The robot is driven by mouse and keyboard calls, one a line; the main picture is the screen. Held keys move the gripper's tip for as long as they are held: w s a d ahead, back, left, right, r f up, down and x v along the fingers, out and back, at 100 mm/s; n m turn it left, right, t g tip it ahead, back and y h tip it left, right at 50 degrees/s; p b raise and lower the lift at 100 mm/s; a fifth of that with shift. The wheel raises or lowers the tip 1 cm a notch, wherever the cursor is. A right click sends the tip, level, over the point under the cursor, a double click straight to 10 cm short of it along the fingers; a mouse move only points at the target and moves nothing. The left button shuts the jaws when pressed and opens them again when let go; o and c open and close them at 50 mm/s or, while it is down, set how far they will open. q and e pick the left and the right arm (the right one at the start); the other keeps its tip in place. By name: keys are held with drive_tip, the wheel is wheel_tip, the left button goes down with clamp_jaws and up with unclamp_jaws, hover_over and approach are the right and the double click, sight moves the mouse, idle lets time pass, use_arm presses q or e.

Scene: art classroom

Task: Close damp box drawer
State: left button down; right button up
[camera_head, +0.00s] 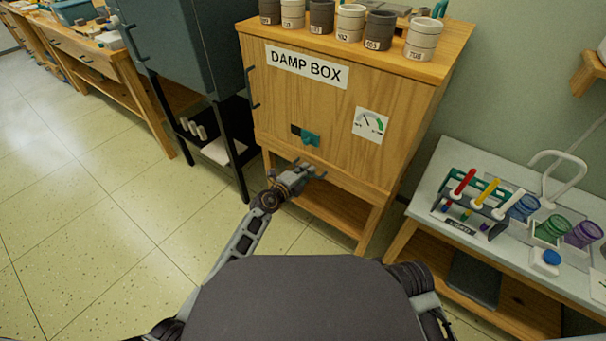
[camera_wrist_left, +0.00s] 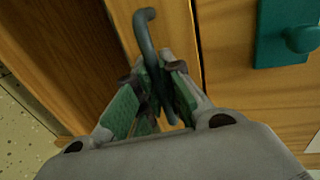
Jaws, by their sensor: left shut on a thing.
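The damp box (camera_head: 330,125) is a wooden cabinet with a DAMP BOX label (camera_head: 306,67), a dial gauge (camera_head: 370,125) and a teal latch with a knob (camera_head: 309,138). My left gripper (camera_head: 311,172) is low at its front, below the latch. In the left wrist view its green-padded fingers (camera_wrist_left: 165,85) are shut on a dark grey bar handle (camera_wrist_left: 146,28) on the wooden front. The teal latch (camera_wrist_left: 284,35) shows to the right of the handle there. I cannot tell how far the drawer stands out. My right gripper is not in view.
Several labelled cups (camera_head: 350,22) stand on top of the box. A dark cabinet (camera_head: 178,50) stands at left. A grey-topped table (camera_head: 425,192) with a rack of tubes (camera_head: 475,205) and coloured cups is at right. The tiled floor (camera_head: 90,215) at left is clear.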

use_arm(q)
drive_tip(key=shift+w+d, duration=0.2)
drive_tip(key=shift+w, duration=0.2)
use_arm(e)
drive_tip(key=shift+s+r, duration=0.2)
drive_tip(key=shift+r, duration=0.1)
use_arm(q)
drive_tip(key=shift+r, duration=0.1)
drive_tip(key=c, duration=1.8)
unclamp_jaws()
drive_tip(key=shift+d, duration=0.1)
drive_tip(key=shift+c, duration=0.2)
drive_tip(key=o, duration=0.3)
drive_tip(key=shift+w, duration=0.15)
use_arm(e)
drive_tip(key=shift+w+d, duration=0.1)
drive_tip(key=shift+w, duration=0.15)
use_arm(q)
drive_tip(key=v, duration=1.2)
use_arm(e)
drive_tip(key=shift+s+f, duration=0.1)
